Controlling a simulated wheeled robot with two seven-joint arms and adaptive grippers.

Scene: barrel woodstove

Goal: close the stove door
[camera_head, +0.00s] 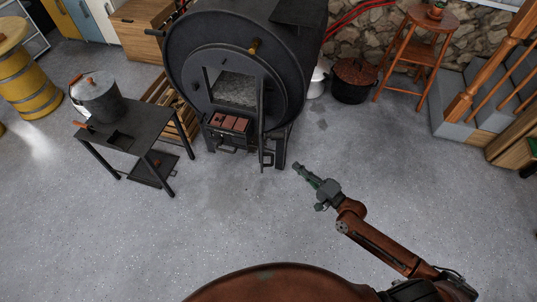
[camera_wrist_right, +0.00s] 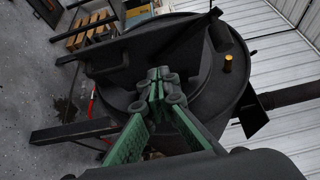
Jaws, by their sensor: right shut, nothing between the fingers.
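The black barrel stove (camera_head: 185,55) stands at the top middle of the head view, its round front facing me. Its door (camera_head: 262,118) is swung outward and seen nearly edge-on at the right side of the square opening (camera_head: 237,90). My right gripper (camera_head: 298,167) is shut and empty, low in front of the stove and to the right of the door, apart from it. In the right wrist view its green fingers (camera_wrist_right: 159,80) are together, with the stove front (camera_wrist_right: 205,75) and a dark panel, apparently the door (camera_wrist_right: 140,42), behind them. My left gripper is out of view.
A low black table (camera_head: 150,122) with a grey pot (camera_head: 97,96) stands left of the stove. A black pot (camera_head: 354,80) and wooden stool (camera_head: 414,45) stand to the right. Reddish bricks (camera_head: 229,123) sit below the opening. The floor in front is clear.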

